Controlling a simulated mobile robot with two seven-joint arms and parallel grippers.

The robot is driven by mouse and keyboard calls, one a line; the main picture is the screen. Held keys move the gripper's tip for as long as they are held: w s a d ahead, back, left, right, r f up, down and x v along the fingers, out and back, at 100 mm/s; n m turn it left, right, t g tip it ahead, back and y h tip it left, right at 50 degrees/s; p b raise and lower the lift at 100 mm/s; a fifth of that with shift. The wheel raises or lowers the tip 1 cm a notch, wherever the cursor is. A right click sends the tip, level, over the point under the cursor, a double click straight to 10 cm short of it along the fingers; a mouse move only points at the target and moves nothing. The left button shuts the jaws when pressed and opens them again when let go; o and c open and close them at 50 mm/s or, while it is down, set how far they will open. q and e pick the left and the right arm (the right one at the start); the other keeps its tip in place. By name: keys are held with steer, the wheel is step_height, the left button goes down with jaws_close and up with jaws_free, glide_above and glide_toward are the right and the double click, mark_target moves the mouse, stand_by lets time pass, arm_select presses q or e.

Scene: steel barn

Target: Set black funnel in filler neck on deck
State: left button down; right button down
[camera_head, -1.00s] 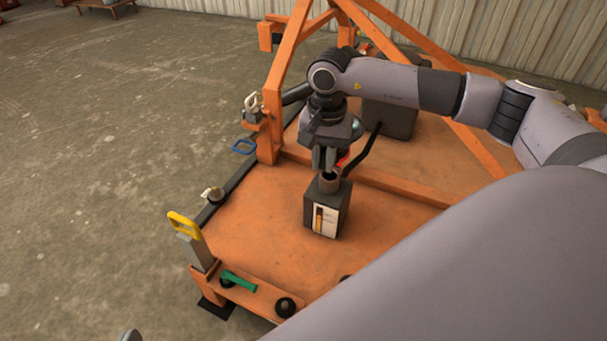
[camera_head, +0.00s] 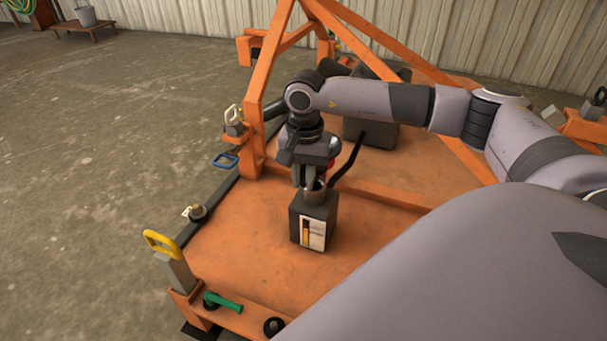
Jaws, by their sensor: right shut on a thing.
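A dark box (camera_head: 299,216) with a white label stands on the orange deck (camera_head: 245,250). A short grey-brown filler neck (camera_head: 316,197) rises from its top, with a dark opening. My right gripper (camera_head: 309,184) points down at the neck's mouth, its fingers close together at or just above the rim. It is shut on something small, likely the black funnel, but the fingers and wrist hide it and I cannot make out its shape. I cannot tell whether it is inside the neck. My left gripper is not in view.
A black hose (camera_head: 348,163) rises behind the neck toward a larger dark box (camera_head: 367,135). Orange frame bars (camera_head: 265,100) stand at the back left. A yellow handle (camera_head: 161,241) and a green lever (camera_head: 222,303) sit at the near left edge. Deck left of the box is clear.

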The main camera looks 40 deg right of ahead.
steer(key=shift+s+r, duration=0.1)
stand_by(0.6)
steer(key=shift+f+b, duration=1.3)
steer(key=shift+f, duration=0.8)
steer(key=shift+d+f+b, duration=0.1)
steer(key=shift+f+b, duration=0.5)
steer(key=shift+f, duration=0.25)
steer(key=c, duration=1)
jaws_free()
steer(key=shift+f, duration=0.1)
